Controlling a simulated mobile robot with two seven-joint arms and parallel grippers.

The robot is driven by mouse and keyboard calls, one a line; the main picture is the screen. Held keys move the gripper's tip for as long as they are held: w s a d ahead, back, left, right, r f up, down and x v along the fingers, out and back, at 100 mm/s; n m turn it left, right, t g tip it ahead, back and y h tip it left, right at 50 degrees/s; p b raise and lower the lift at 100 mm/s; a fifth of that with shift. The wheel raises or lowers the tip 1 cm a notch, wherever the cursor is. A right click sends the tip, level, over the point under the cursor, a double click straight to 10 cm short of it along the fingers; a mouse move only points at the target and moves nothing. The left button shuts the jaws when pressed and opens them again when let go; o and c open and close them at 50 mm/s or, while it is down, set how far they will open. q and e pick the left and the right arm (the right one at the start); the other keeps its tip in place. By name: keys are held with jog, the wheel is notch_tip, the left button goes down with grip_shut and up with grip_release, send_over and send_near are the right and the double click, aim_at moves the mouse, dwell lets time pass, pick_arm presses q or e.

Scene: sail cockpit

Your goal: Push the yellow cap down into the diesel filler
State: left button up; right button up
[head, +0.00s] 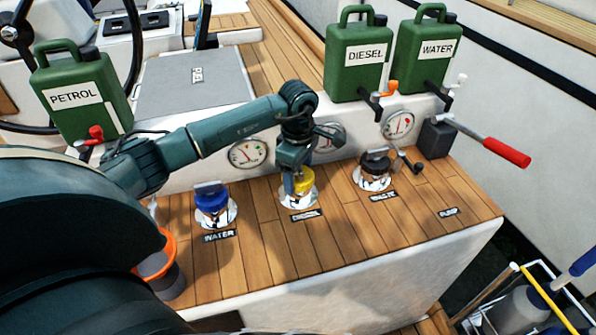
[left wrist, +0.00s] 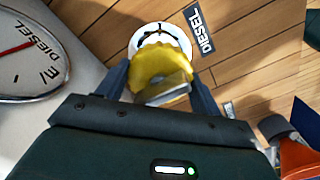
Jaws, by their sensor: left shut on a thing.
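The yellow cap (head: 304,181) is at the diesel filler (head: 298,197), a white and metal ring in the wooden deck. My left gripper (head: 296,184) reaches down from above and is shut on the cap. In the left wrist view the yellow cap (left wrist: 158,68) sits between the two dark fingers, with its grey grip tab facing me. The white ring of the filler (left wrist: 152,36) shows just beyond the cap. A DIESEL label (left wrist: 200,27) lies beside it. I cannot tell how deep the cap sits. My right gripper is not in view.
A blue cap (head: 212,200) stands at the water filler on the left, and a dark cap (head: 375,163) at the waste filler on the right. Gauges and green cans, including the diesel can (head: 355,60), stand behind. The deck in front is clear.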

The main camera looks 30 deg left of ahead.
pick_arm(q)
jog(key=shift+f, duration=0.2)
jog(key=o, duration=0.8)
